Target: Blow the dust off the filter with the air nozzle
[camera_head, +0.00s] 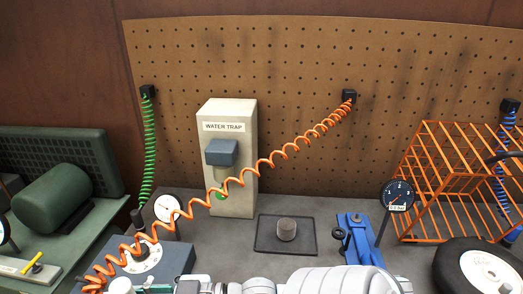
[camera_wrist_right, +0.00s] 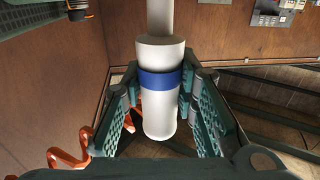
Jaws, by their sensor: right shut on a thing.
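The filter (camera_head: 287,229), a short grey-brown cylinder, stands upright on a flat dark tray (camera_head: 270,246) in the middle of the bench. My right gripper (camera_wrist_right: 160,105) is shut on a white cylinder with a blue band, which looks like the air nozzle (camera_wrist_right: 161,55). A thinner white tube leads away from its far end. In the head view the right gripper is partly cut off at the bottom left, well left of the filter. An orange coiled hose (camera_head: 285,153) runs down from the pegboard to that gripper. My left gripper is not in view.
A water trap (camera_head: 238,180) stands behind the hose. Dials (camera_head: 168,208) and a grey box (camera_head: 180,255) stand on the left. A blue tool (camera_head: 363,238), a gauge (camera_head: 397,195), an orange cage (camera_head: 450,175) and a wheel (camera_head: 485,268) are right of the tray.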

